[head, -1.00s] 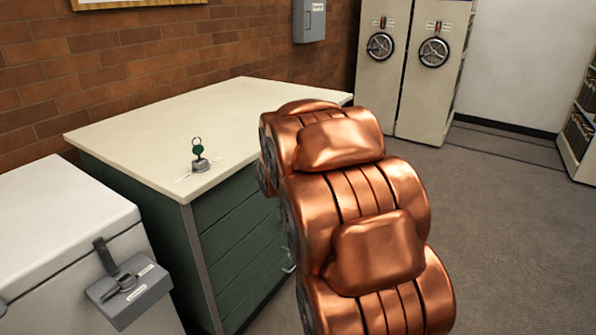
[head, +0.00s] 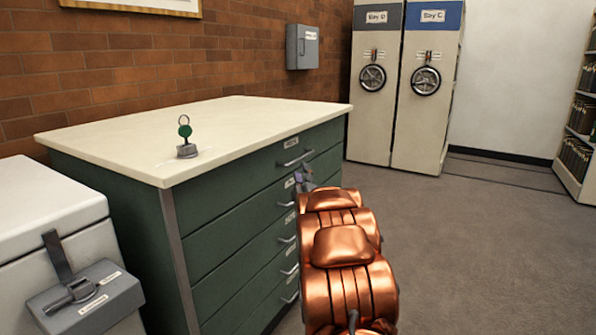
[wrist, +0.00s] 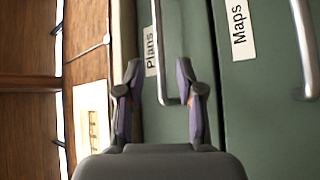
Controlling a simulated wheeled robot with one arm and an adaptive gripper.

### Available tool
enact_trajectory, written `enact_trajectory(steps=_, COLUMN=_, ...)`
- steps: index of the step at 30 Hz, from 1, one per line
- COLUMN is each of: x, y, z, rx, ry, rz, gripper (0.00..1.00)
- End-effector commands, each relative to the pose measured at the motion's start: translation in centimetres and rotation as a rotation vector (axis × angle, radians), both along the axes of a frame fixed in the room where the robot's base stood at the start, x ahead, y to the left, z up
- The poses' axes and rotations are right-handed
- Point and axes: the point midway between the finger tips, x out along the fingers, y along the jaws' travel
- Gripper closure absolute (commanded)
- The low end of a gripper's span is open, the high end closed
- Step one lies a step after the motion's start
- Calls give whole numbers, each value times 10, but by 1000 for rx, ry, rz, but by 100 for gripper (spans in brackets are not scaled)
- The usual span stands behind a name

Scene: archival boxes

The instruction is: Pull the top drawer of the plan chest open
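The plan chest (head: 240,218) is dark green with a cream top, and its drawers look shut. The top drawer's handle (head: 295,158) is a silver bar below a white label. In the wrist view, which is turned sideways, the "Plans" drawer (wrist: 150,120) lies nearest the top's edge, with the "Maps" drawer (wrist: 265,120) beside it. My gripper (wrist: 160,75) is open, its two fingers apart on either side of the Plans handle (wrist: 158,35). I cannot tell whether they touch it. In the head view my gripper (head: 304,178) is at the chest front, partly hidden by my copper arm.
A green-tagged item (head: 186,137) stands on the chest top. A white cabinet (head: 45,215) with a grey latch box (head: 85,295) is at left. Shelving units with handwheels (head: 427,80) stand behind. The floor (head: 470,250) to the right is clear.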

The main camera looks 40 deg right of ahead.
Motion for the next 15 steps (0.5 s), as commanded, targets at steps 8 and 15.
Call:
enact_trajectory(steps=8, x=-3, y=-12, z=-4, rx=-40, ry=-24, rz=-16, gripper=63)
enact_trajectory(steps=15, x=14, y=-24, z=4, rx=-39, ry=-23, rz=-16, gripper=63)
